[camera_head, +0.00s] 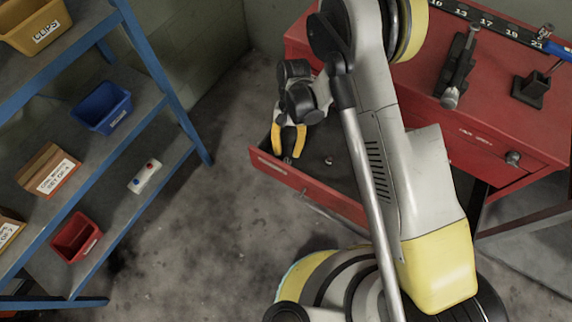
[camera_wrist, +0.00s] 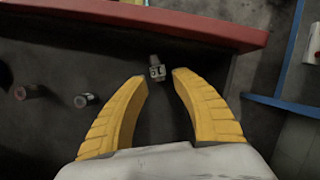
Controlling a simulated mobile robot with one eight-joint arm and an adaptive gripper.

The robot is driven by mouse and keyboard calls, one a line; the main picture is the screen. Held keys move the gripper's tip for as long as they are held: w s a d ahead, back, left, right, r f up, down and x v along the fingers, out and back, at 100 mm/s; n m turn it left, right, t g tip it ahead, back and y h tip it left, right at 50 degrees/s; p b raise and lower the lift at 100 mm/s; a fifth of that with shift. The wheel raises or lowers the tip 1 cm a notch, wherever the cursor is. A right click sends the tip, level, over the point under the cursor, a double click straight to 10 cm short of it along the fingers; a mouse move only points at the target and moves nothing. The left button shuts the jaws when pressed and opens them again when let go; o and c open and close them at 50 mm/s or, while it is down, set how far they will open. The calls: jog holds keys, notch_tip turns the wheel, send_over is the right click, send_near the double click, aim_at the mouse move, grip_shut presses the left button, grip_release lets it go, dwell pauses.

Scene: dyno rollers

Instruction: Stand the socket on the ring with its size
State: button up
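My gripper (camera_head: 289,138) is open, with yellow fingers pointing down into the open red drawer (camera_head: 325,200). In the wrist view my gripper (camera_wrist: 160,78) has a small grey metal socket (camera_wrist: 157,69) between and just beyond its fingertips, with no visible contact. More sockets lie left in the drawer: a dark one with a reddish end (camera_wrist: 28,92) and a small dark one (camera_wrist: 84,100). In the head view one small socket (camera_head: 328,160) shows on the drawer floor. A black numbered strip (camera_head: 475,18) lies on the cabinet top; its rings are too small to make out. No socket size is legible.
The drawer's front wall (camera_wrist: 150,20) runs across the top of the wrist view. On the red cabinet top (camera_head: 430,45) stand a black clamp-like tool (camera_head: 458,62) and a black block (camera_head: 531,88). A blue-framed shelf (camera_head: 165,90) with bins is at left. Bare floor lies between.

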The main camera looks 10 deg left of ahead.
aim_at(286, 160)
jog(key=b+x, duration=0.1)
jog(key=x, duration=0.1)
jog(key=b+x, duration=0.1)
jog(key=x, duration=0.2)
jog(key=shift+s+r+b, duration=0.1)
jog(key=shift+s+b, duration=0.1)
jog(key=shift+b, duration=0.15)
jog(key=shift+r, duration=0.1)
jog(key=shift+c, duration=0.5)
grip_shut()
notch_tip(286, 160, up, 18)
jog(key=p, duration=0.7)
jog(key=shift+p, duration=0.35)
